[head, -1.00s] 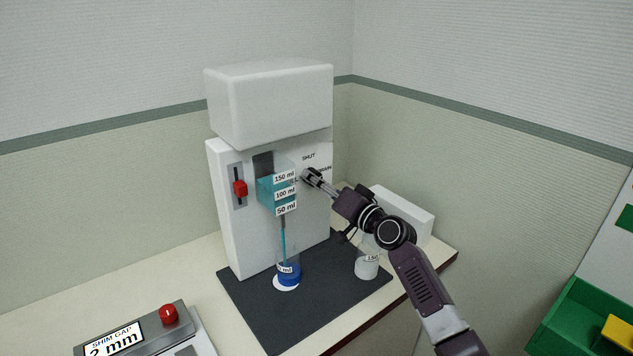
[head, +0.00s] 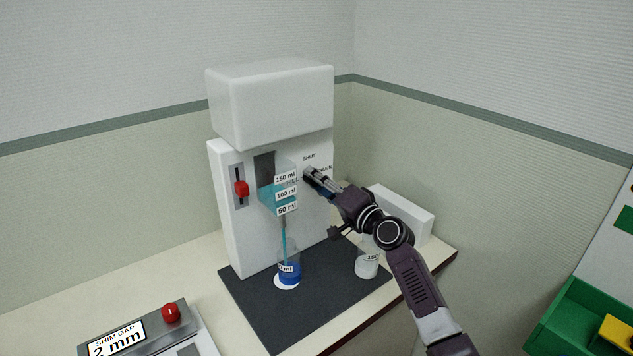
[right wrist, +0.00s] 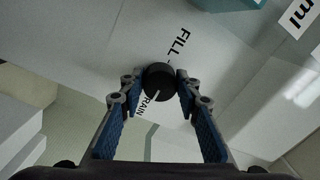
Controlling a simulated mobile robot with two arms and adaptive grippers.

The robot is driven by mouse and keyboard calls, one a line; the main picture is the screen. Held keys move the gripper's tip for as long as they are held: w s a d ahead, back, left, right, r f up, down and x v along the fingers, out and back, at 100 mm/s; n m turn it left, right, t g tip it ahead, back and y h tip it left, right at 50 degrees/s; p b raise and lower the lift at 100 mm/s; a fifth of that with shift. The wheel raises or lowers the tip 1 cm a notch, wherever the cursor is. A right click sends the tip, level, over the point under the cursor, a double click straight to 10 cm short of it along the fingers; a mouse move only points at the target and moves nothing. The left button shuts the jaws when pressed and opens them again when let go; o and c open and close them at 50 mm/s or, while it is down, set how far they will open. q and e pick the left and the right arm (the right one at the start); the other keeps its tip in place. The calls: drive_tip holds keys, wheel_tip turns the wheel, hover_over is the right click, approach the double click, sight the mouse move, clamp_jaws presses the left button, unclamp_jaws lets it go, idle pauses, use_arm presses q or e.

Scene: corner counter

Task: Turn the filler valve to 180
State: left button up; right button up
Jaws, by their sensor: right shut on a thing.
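The filler (head: 228,225) is a white machine with a clear chamber of teal liquid (head: 270,200) marked 50, 100 and 150 ml. A teal stream runs down from it into a beaker with blue liquid (head: 289,274). The valve knob (right wrist: 160,76) is black and round with a white line, which points down-left towards the DRAIN label (right wrist: 148,103) in the right wrist view. The FILL label (right wrist: 179,43) is above the knob there. My right gripper (head: 308,174) is shut on the knob, a finger on each side; it also shows in the right wrist view (right wrist: 160,84). My left gripper is not in view.
A red slider (head: 241,188) is on the filler's left front. A second beaker (head: 367,263) stands on the dark mat (head: 325,305) below my right arm. A white box (head: 405,214) is behind it. A shim gap device (head: 150,335) sits at front left.

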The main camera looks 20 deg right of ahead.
drive_tip(key=o, duration=1.2)
drive_tip(key=shift+c, duration=0.2)
drive_tip(key=shift+s, duration=0.1)
drive_tip(key=v, duration=1.1)
drive_tip(key=shift+s+d, duration=0.2)
drive_tip(key=shift+s, duration=0.15)
drive_tip(key=shift+f, duration=0.1)
